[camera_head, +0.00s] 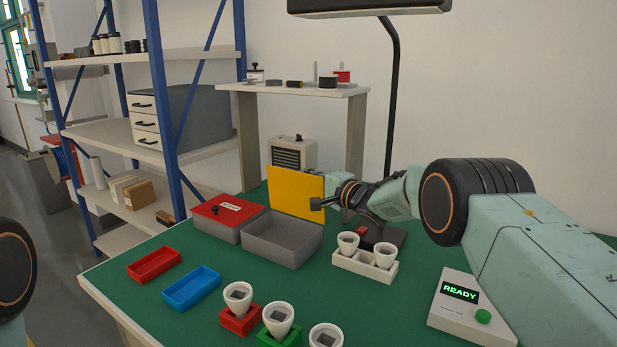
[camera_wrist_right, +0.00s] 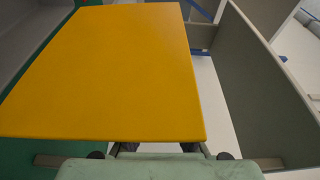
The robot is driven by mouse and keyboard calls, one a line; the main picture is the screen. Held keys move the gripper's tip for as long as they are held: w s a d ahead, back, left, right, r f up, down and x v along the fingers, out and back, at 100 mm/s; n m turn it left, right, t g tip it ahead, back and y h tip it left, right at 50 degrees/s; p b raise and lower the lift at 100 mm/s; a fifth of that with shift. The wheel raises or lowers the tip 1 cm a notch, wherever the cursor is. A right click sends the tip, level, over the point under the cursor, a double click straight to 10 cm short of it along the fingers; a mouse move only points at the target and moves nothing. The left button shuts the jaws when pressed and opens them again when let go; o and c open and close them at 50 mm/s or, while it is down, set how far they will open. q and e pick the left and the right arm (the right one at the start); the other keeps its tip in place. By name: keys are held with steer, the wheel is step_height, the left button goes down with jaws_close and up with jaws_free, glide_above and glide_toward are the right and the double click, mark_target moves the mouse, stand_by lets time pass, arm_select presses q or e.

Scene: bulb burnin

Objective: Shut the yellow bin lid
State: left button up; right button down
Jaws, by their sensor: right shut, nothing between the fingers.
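The yellow lid (camera_head: 296,194) stands upright at the back edge of an open grey bin (camera_head: 283,240) on the green table. The bin looks empty. My right gripper (camera_head: 318,204) is shut and empty at the right edge of the lid, with its tip by the lid's lower right part. In the right wrist view the lid (camera_wrist_right: 110,75) fills much of the picture, just beyond my right gripper (camera_wrist_right: 158,150). I cannot tell whether they touch. My left gripper is out of view.
A grey bin with a red lid (camera_head: 232,211) stands left of the open bin. Red (camera_head: 154,279) and blue trays (camera_head: 192,302), several bulb holders and a READY box (camera_head: 462,312) are nearer. A lamp post (camera_head: 391,120) rises behind my right arm.

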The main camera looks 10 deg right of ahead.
mark_target(282, 174)
steer(key=shift+s+a+r+n, duration=0.1)
steer(key=shift+s+a+n, duration=0.4)
steer(key=shift+n, duration=0.2)
steer(key=s+a+n, duration=0.2)
steer(key=n, duration=0.1)
steer(key=shift+s+a+n+t+y, duration=0.25)
steer(key=shift+n+t+y, duration=0.05)
steer(key=shift+t+y, duration=0.1)
steer(key=s+a+f+n+y+b, duration=0.1)
steer(key=s+a+f+n+y, duration=0.1)
steer(key=s+a+f+n, duration=0.2)
steer(key=shift+s+a+n+y+b, duration=0.2)
steer(key=shift+n+y+b, duration=0.15)
steer(key=shift+n, duration=1.25)
steer(key=shift+f, duration=0.1)
